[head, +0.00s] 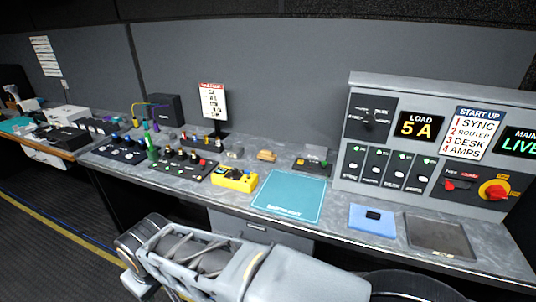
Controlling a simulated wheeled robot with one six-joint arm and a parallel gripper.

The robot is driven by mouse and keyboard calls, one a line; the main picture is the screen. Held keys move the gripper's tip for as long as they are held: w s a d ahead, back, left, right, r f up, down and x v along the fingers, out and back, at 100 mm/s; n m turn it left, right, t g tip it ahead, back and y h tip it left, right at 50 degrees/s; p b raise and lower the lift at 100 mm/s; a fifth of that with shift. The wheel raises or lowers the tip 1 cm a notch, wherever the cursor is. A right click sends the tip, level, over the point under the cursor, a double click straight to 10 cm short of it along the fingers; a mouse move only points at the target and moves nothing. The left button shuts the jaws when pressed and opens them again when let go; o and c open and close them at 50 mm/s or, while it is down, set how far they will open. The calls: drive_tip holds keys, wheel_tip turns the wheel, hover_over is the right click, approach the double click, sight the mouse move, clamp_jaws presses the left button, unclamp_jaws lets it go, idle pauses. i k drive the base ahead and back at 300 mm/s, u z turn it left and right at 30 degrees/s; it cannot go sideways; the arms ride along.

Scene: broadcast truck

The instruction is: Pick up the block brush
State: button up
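A small tan, wood-coloured block (267,155) lies on the grey counter toward the wall, behind the teal mat (289,197). It looks most like the block brush, but it is too small for me to make out bristles. It lies apart from the things around it. Part of my grey arm crosses the bottom of the head view, in front of the counter. My gripper's fingers do not show, so I cannot see whether they hold anything.
A yellow box (235,180) stands left of the teal mat. Control panels with knobs (183,164) lie farther left. A blue mat (372,220) and a dark tray (438,236) lie at right, before the tall console (424,150). The teal mat is bare.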

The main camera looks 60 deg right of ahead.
sight(264, 155)
drive_tip(key=z, duration=0.9)
drive_tip(key=i, duration=0.9)
drive_tip(key=z, duration=1.05)
